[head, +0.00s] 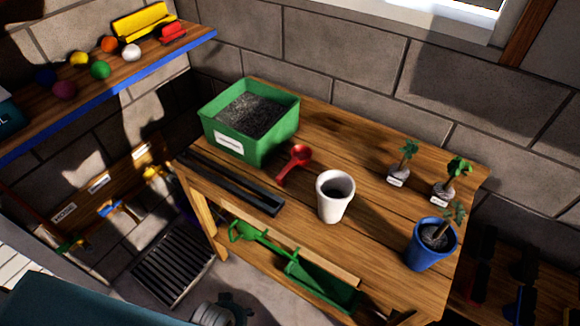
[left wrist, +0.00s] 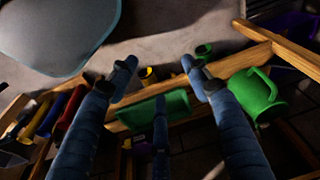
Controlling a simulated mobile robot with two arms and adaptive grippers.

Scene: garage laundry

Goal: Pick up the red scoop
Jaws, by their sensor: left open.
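The red scoop (head: 299,155) lies on the wooden workbench (head: 335,135) in the head view. Its round bowl is toward the back and its short handle points down-left. It lies between the green soil bin (head: 262,146) and the white cup (head: 334,199), apart from the cup. The scoop does not show in that view. Neither gripper can be made out for certain in the head view.
A black tray (head: 228,181) lies along the bench's left front edge. Two small seedlings (head: 400,165) and a blue potted plant (head: 431,246) stand at the right. A green watering can (left wrist: 259,95) sits below the bench top. A shelf (head: 120,82) is at upper left.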

